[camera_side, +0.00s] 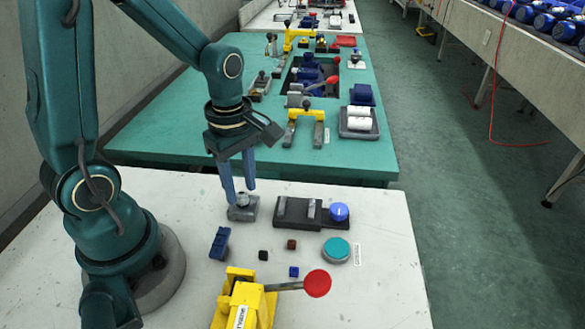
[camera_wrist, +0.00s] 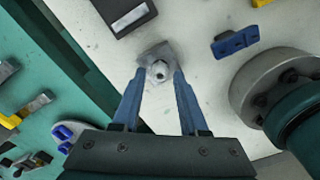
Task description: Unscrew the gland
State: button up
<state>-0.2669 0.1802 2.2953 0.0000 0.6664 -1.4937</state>
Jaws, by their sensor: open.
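The gland (camera_side: 243,199) is a small grey metal fitting on top of a grey block (camera_side: 241,213) near the far edge of the white table. In the wrist view the gland (camera_wrist: 159,70) shows a hexagonal top with a round centre. My gripper (camera_side: 239,191) points down with its two blue fingers over the block. In the wrist view the fingers are apart, one on each side of the gland, with visible gaps. Nothing is held. How far the fingertips are above or below the gland's top is hard to tell.
Right of the block lies a dark fixture (camera_side: 297,212) with a blue ball knob (camera_side: 340,211). A dark blue part (camera_side: 219,243), small cubes and a teal disc (camera_side: 337,247) lie nearer. A yellow clamp (camera_side: 243,297) with a red-ended lever stands in front.

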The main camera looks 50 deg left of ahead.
jog(key=shift+f, duration=0.5)
grip_shut()
dwell(1.9)
